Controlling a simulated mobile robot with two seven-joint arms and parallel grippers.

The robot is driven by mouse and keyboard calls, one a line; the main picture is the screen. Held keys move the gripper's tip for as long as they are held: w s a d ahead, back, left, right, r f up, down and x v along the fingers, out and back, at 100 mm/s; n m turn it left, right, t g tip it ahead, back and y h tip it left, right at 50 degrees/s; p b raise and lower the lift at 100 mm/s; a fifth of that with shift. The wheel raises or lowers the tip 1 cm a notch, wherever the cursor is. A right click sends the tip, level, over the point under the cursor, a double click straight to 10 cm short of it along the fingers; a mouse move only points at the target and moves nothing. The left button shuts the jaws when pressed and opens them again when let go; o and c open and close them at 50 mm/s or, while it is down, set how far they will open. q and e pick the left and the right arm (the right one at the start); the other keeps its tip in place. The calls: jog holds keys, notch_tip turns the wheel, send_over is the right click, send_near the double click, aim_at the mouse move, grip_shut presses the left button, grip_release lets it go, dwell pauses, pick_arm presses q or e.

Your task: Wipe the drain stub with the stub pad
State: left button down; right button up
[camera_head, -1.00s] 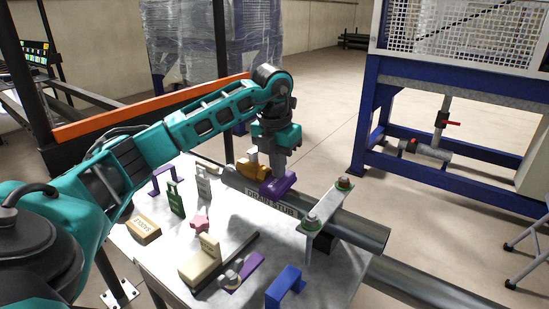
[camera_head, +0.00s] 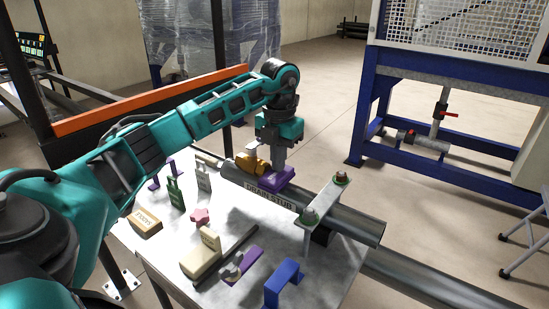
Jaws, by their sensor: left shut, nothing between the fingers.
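The drain stub (camera_head: 344,220) is a grey metal pipe lying along the far side of the table, with a "DRAIN STUB" label (camera_head: 269,197). A purple block (camera_head: 277,179) sits at the label's upper edge on the pipe. My left gripper (camera_head: 279,167) points down at the top of this block; its fingers are shut, with nothing held between them. The fingertips are partly hidden, so contact with the block is unclear. A cream block with an upright tag (camera_head: 203,258) lies on the table. I cannot read which thing is the stub pad. My right gripper is out of view.
A bolted bracket (camera_head: 325,206) crosses the pipe to the right.

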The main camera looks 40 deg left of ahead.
pick_arm(q)
jog(key=shift+s+d+f, duration=0.15)
jog(key=shift+d+f, duration=0.4)
jog(key=shift+f, duration=0.2)
jog(key=shift+r, duration=0.15)
jog(key=shift+w+r, duration=0.25)
jog(key=shift+r, duration=0.65)
jog(key=shift+a+r, duration=0.15)
jog(key=c, duration=1.4)
grip_release()
